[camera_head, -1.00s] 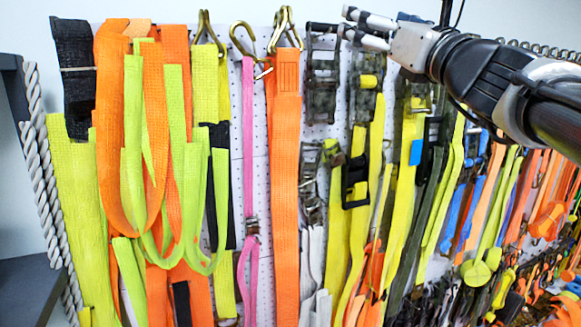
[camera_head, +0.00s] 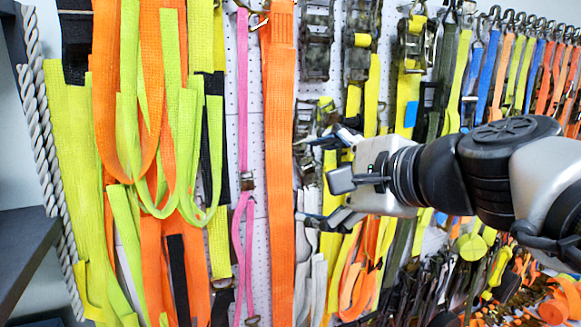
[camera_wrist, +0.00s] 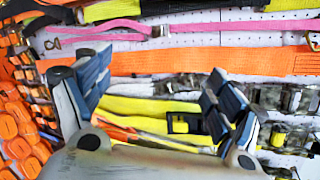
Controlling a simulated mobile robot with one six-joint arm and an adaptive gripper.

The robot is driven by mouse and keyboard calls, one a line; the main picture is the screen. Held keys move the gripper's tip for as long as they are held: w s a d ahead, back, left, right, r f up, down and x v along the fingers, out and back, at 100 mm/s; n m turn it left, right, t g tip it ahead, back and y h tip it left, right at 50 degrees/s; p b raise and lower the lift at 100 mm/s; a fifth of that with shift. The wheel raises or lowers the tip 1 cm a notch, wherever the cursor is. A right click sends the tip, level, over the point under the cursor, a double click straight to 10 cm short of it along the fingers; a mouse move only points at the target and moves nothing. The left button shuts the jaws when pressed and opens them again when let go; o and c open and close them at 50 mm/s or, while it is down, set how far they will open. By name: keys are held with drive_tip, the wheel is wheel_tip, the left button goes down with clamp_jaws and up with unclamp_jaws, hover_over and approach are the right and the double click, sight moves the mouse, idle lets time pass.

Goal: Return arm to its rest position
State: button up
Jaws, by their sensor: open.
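My gripper (camera_head: 318,180) is in the middle of the head view, in front of the strap wall. Its fingers point left, toward the wide orange strap (camera_head: 279,170), and are spread apart with nothing between them. In the wrist view my gripper (camera_wrist: 150,95) shows its two fingers wide apart, with yellow straps (camera_wrist: 150,107) and the orange strap (camera_wrist: 200,63) behind them. My arm comes in from the right edge of the head view. I cannot tell how far the fingertips are from the straps.
Orange and lime straps (camera_head: 150,110) hang at the left, beside a grey rope (camera_head: 40,150). A thin pink strap (camera_head: 243,100) hangs in the middle. Several straps on hooks (camera_head: 510,60) fill the right. A dark shelf (camera_head: 28,245) stands at the lower left.

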drive_tip(key=s+d+f+n+g+h+b, duration=0.2)
drive_tip(key=s+f+n, duration=0.3)
drive_tip(key=f, duration=0.7)
drive_tip(key=s+d+f+n+g+h+b, duration=0.2)
drive_tip(key=s+d+f+n+h+b, duration=0.1)
drive_tip(key=s+f, duration=0.6)
drive_tip(key=s+d+f+n+g+h+b, duration=0.2)
drive_tip(key=s+f+n, duration=0.5)
drive_tip(key=f, duration=0.8)
drive_tip(key=d+h+b, duration=0.1)
drive_tip(key=d+b, duration=0.1)
drive_tip(key=d, duration=0.1)
drive_tip(key=shift+s+n+g, duration=0.25)
drive_tip(key=shift+n+g, duration=0.15)
drive_tip(key=shift+c, duration=0.4)
